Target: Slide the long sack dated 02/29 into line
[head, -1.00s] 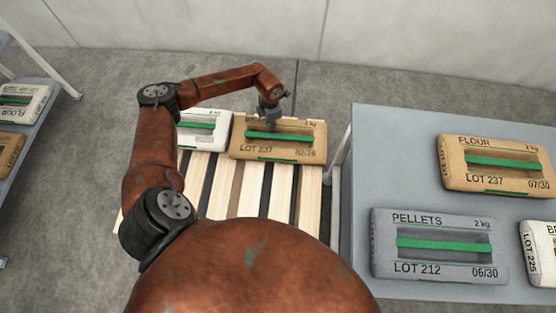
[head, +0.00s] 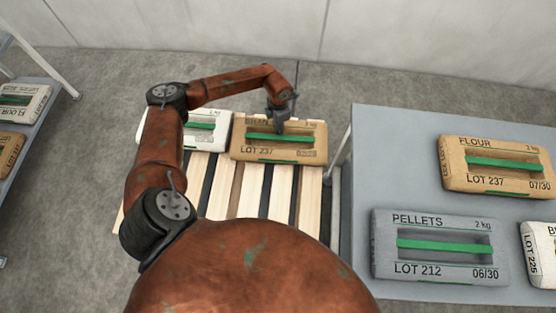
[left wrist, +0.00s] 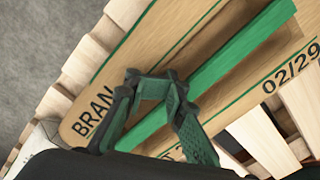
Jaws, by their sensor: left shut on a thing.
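The long tan sack (head: 300,154) marked BRAN and LOT 237 lies flat on the slatted wooden pallet (head: 232,200). Its date 02/29 reads clearly on the sack in the left wrist view (left wrist: 215,35). A raised green handle strip runs along its top. My left gripper (head: 279,126) reaches down onto this strip near its middle. In the left wrist view the fingers (left wrist: 158,100) straddle the strip and are shut on it. A white sack (head: 208,140) lies beside the tan one on its left, partly hidden by my arm. My right gripper is out of view.
A grey table (head: 400,160) on the right holds a tan FLOUR sack (head: 462,182), a grey PELLETS sack (head: 390,268) and a white sack (head: 540,240) cut by the frame. A shelf with sacks (head: 50,125) stands at far left. The pallet's near slats are bare.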

